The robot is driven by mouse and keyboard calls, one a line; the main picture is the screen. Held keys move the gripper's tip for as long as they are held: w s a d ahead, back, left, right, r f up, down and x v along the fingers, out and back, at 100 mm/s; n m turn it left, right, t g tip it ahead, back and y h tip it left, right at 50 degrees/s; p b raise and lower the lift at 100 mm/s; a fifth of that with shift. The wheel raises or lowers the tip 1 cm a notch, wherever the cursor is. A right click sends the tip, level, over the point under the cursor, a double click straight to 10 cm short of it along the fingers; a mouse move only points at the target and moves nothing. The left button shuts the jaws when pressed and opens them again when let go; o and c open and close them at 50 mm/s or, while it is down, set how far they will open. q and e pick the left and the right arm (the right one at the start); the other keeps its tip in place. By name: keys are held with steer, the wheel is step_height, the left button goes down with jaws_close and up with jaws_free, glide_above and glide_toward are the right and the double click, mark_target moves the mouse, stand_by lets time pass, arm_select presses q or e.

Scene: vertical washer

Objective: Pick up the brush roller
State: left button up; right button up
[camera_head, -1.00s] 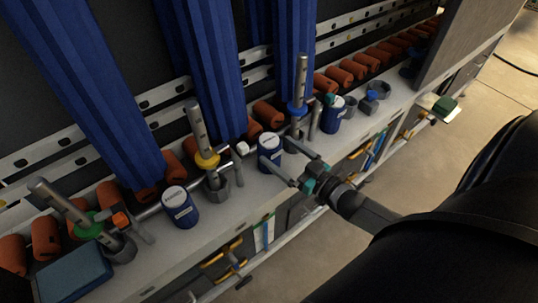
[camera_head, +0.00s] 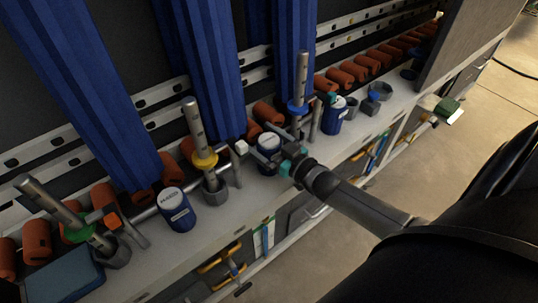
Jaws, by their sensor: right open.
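I cannot tell for sure which thing is the brush roller. Tall blue brush-like columns (camera_head: 207,70) stand upright behind the ledge (camera_head: 222,214), and orange rollers (camera_head: 340,76) lie in a row along its back. My right gripper (camera_head: 267,143) is open above the ledge, with its fingers around or just above a blue can (camera_head: 268,157). The gripper body partly hides that can, and I cannot tell whether the fingers touch it. My left gripper is not in view.
Upright metal posts with yellow (camera_head: 204,160), blue (camera_head: 298,107) and green (camera_head: 77,234) collars stand on the ledge. Other blue cans (camera_head: 177,211) (camera_head: 334,117) stand among them. A blue box (camera_head: 64,277) lies at the lower left. Open floor (camera_head: 440,150) is at the right.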

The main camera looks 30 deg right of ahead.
steer(key=c, duration=1.3)
steer(key=shift+c, duration=0.7)
steer(key=shift+r, duration=0.15)
